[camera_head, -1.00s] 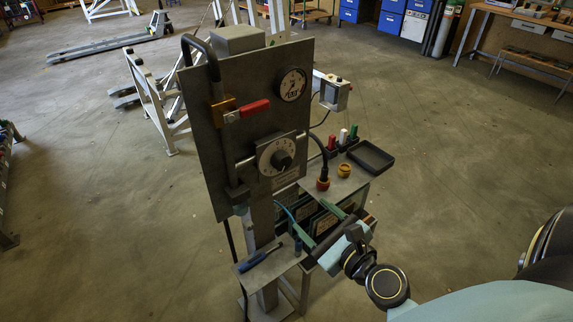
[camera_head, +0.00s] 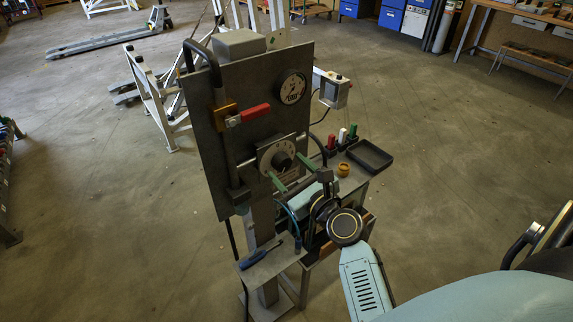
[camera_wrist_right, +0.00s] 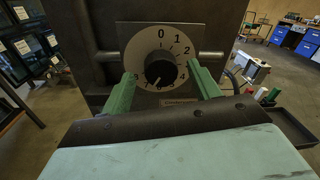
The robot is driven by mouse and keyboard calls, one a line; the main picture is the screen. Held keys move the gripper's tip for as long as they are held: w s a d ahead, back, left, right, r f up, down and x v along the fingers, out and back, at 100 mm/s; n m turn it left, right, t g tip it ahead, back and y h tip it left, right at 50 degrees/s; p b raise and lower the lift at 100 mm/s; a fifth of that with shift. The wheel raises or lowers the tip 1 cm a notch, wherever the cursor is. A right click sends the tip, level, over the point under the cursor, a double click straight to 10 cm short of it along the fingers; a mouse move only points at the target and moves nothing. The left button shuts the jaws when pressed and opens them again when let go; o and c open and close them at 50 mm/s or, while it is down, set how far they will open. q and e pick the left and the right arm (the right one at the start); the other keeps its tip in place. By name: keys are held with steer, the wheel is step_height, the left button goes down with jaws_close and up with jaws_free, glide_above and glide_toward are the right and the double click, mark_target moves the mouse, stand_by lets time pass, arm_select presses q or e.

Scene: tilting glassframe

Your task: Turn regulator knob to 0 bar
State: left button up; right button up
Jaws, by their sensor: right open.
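The regulator knob (camera_head: 284,159) is black, on a round pale dial (camera_head: 267,158) low on the grey panel. In the right wrist view the knob (camera_wrist_right: 160,73) sits in the middle of the dial. The 0 is at the top, and a light mark on the knob points down and slightly left, away from the 0; the exact number is hard to read. My right gripper (camera_head: 291,174) is open, its green fingers pointing at the dial. In the wrist view the gripper (camera_wrist_right: 161,74) has one finger on each side of the knob, apart from it. My left gripper is out of view.
The panel (camera_head: 235,140) carries a red-handled valve (camera_head: 254,111) and a round pressure gauge (camera_head: 292,88). A black tray (camera_head: 370,155), coloured bottles and a yellow ring (camera_head: 343,169) stand on the side shelf. A blue screwdriver (camera_head: 260,255) lies on the lower shelf.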

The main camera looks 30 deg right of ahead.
steer(key=shift+w, duration=0.85)
steer(key=c, duration=1)
steer(key=shift+o, duration=0.2)
